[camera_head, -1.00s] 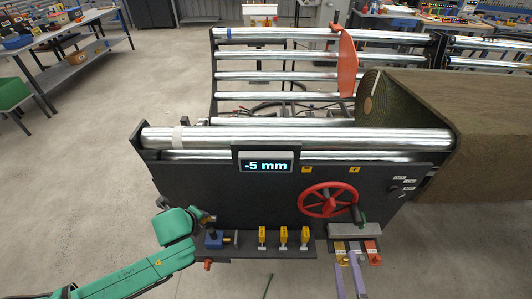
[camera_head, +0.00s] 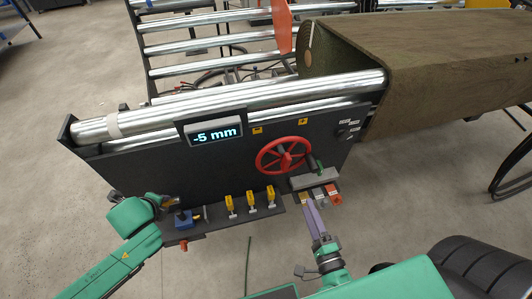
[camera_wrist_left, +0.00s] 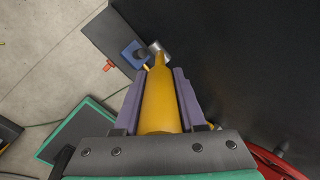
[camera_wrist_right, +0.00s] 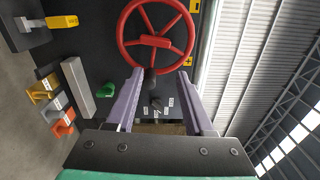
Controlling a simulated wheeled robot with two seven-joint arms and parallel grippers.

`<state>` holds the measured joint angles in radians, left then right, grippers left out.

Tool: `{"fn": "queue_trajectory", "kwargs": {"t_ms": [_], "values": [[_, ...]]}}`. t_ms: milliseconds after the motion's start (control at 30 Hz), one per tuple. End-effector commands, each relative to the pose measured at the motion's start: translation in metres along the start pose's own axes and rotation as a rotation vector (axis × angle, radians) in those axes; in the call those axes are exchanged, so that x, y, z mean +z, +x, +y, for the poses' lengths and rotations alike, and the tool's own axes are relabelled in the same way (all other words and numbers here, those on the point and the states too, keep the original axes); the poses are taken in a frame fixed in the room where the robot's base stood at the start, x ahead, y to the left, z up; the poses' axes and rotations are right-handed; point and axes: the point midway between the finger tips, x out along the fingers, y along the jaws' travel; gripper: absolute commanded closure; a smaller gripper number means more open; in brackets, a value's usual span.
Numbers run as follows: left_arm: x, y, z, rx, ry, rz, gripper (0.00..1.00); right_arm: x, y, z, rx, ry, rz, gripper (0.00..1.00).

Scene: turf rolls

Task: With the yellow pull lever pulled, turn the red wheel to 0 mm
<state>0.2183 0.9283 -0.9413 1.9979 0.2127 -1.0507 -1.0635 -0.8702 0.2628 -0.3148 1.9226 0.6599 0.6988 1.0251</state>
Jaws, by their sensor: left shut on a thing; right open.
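The red wheel (camera_head: 284,155) is on the dark front panel; it also shows in the right wrist view (camera_wrist_right: 157,42), beyond my right fingertips. The display (camera_head: 214,134) reads -5 mm. My left gripper (camera_head: 176,200) is at the panel's lower left; in the left wrist view (camera_wrist_left: 163,76) its purple fingers are shut on the yellow pull lever (camera_wrist_left: 160,103), mostly hidden in the head view. My right gripper (camera_head: 307,203) is below the wheel in the head view; in the right wrist view (camera_wrist_right: 159,74) its fingers are wide apart, with nothing gripped.
Several yellow handles (camera_head: 250,201) stand on the ledge, right of a blue part (camera_head: 183,219). A grey block (camera_head: 316,178) with coloured tabs sits below the wheel, close to my right fingers. Open floor lies left.

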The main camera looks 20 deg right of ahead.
Motion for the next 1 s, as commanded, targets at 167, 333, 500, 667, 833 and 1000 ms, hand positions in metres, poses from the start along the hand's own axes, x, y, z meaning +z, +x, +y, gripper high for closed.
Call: {"fn": "queue_trajectory", "kwargs": {"t_ms": [167, 333, 500, 667, 833, 1000], "values": [[0.002, 0.0, 0.001, 0.004, 0.001, -0.005, 1.0, 0.002, 0.017, -0.003, -0.005, -0.453, -0.001, 0.47], [0.002, 0.0, 0.001, 0.004, 0.001, -0.006, 1.0, 0.004, 0.036, -0.006, -0.003, -1.03, -0.004, 0.47], [0.002, 0.0, 0.001, 0.004, 0.001, -0.006, 1.0, 0.004, 0.047, -0.007, 0.001, -1.401, -0.009, 0.47], [0.002, 0.0, 0.001, 0.004, 0.001, -0.007, 1.0, 0.004, 0.056, -0.007, 0.001, -1.49, -0.01, 0.47], [0.003, 0.0, 0.001, 0.003, 0.001, -0.007, 1.0, 0.005, 0.09, -0.008, -0.002, -1.486, -0.007, 0.47], [0.003, 0.0, 0.001, 0.003, 0.001, -0.008, 1.0, 0.005, 0.135, -0.008, -0.002, -1.486, -0.007, 0.47]]}}
